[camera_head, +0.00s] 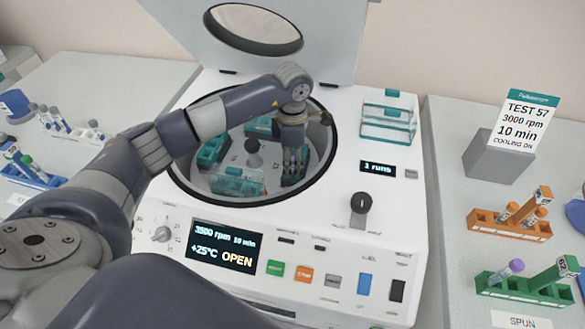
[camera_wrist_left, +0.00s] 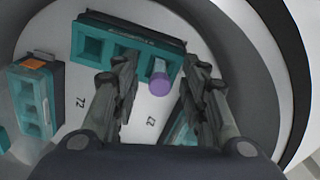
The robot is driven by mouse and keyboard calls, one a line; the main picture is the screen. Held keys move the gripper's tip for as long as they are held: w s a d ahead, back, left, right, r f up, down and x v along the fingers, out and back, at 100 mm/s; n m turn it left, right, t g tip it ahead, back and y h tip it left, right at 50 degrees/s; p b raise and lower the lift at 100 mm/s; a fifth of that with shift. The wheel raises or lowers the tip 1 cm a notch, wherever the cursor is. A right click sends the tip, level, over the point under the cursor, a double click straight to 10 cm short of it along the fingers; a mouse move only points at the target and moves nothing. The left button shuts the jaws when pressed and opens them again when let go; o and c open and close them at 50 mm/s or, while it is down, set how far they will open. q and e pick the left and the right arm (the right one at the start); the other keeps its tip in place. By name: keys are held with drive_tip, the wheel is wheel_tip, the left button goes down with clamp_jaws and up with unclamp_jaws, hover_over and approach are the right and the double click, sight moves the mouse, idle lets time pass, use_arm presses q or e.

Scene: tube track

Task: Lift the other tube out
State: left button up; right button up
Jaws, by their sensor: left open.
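A tube with a purple cap (camera_wrist_left: 160,82) stands in a slot of a teal rotor bucket (camera_wrist_left: 89,45) in the left wrist view. My left gripper (camera_wrist_left: 160,66) is open, with one finger on each side of the tube and visible gaps between. In the head view my left gripper (camera_head: 292,158) points down into the open centrifuge (camera_head: 405,255), at the right side of the bowl. It hides the tube there. Another purple-capped tube (camera_head: 516,267) sits tilted in the green rack (camera_head: 540,296) on the right bench. My right gripper is not in view.
The bowl rim (camera_head: 240,203) surrounds my left wrist, and the lid (camera_head: 330,30) is raised behind. Other teal buckets (camera_head: 240,182) sit in the rotor. An orange rack (camera_head: 490,220) stands on the right bench.

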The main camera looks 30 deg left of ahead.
use_arm(q)
drive_tip(key=shift+f, duration=0.15)
drive_tip(key=shift+c, duration=0.2)
drive_tip(key=c, duration=0.9)
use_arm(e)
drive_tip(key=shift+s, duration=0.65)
